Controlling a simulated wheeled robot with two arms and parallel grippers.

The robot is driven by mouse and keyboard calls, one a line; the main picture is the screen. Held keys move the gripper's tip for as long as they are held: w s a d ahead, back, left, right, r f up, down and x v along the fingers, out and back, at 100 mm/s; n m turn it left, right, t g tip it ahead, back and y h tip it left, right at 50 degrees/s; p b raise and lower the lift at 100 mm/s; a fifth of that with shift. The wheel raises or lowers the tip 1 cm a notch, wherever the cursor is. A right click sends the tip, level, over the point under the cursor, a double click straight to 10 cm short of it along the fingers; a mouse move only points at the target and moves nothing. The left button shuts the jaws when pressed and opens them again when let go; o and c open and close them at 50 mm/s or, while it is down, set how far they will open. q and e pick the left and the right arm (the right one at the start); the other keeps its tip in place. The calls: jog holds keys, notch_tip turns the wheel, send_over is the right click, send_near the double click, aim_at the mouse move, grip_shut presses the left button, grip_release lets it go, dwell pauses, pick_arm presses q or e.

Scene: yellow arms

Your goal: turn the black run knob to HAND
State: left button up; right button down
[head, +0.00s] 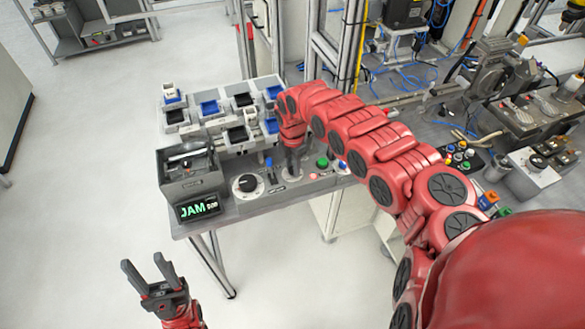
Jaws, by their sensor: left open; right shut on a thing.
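My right gripper (293,164) comes down from above onto the middle of the grey control panel (222,211). Its fingers are shut on a small dark thing at the panel, which looks like the black run knob; the fingers and arm hide most of it. Its pointer and the HAND mark cannot be read. A larger black knob (247,183) on a white round dial sits to the left, apart from the gripper. My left gripper (149,266) is open and empty, over the floor in front of the table, lower left.
A blue-topped lever (268,163) stands just left of my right gripper; a green button (322,163) is to its right. A display (198,207) reads JAM beside a grey box (190,181). Trays with blue and black parts (209,107) stand behind. Open floor lies left.

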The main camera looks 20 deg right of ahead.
jog(key=shift+n+b, duration=0.55)
jog(key=shift+n, duration=0.95)
jog(key=c, duration=0.6)
grip_release()
notch_tip(320, 180, up, 17)
jog(key=b, duration=0.5)
jog(key=shift+r, duration=0.2)
